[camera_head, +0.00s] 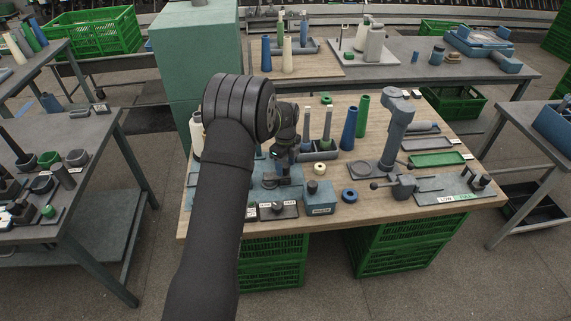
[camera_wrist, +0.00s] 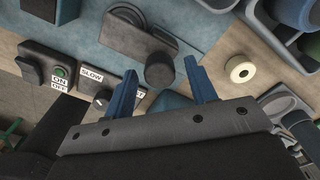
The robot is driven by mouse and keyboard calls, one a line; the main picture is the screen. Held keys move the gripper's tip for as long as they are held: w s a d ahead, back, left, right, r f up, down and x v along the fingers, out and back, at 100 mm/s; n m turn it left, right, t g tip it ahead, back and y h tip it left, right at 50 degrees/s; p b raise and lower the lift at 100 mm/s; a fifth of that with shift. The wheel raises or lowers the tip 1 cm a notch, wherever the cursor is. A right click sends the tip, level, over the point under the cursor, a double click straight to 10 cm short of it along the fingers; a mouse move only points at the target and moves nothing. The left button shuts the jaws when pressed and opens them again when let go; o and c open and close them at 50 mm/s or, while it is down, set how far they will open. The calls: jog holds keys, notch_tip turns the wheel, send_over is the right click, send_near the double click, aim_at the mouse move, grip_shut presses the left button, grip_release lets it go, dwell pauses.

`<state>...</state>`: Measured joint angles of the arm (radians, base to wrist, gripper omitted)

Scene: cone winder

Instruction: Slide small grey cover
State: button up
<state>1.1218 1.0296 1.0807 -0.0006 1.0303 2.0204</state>
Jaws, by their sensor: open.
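In the wrist view a flat dark grey piece with rounded ends (camera_wrist: 138,35) lies on a blue-grey plate (camera_wrist: 200,15); it appears to be the small grey cover. A short dark round knob (camera_wrist: 160,72) stands at its near end. My gripper (camera_wrist: 160,68) is open, with its two blue fingers on either side of the knob in the picture. I cannot tell whether they touch it. In the head view my gripper (camera_head: 283,172) is above the blue-grey machine on the table, and my arm hides much of that machine.
A switch box marked ON and OFF (camera_wrist: 48,72) and a dial box marked SLOW (camera_wrist: 105,90) sit left of the fingers. A cream ring (camera_wrist: 240,69) lies to the right. Blue and green cones (camera_head: 349,128) and a grey post (camera_head: 397,125) stand right of my gripper.

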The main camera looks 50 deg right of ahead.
grip_shut()
jog(key=shift+s+d, duration=1.95)
grip_release()
jog(key=shift+r, duration=0.15)
notch_tip(320, 180, up, 17)
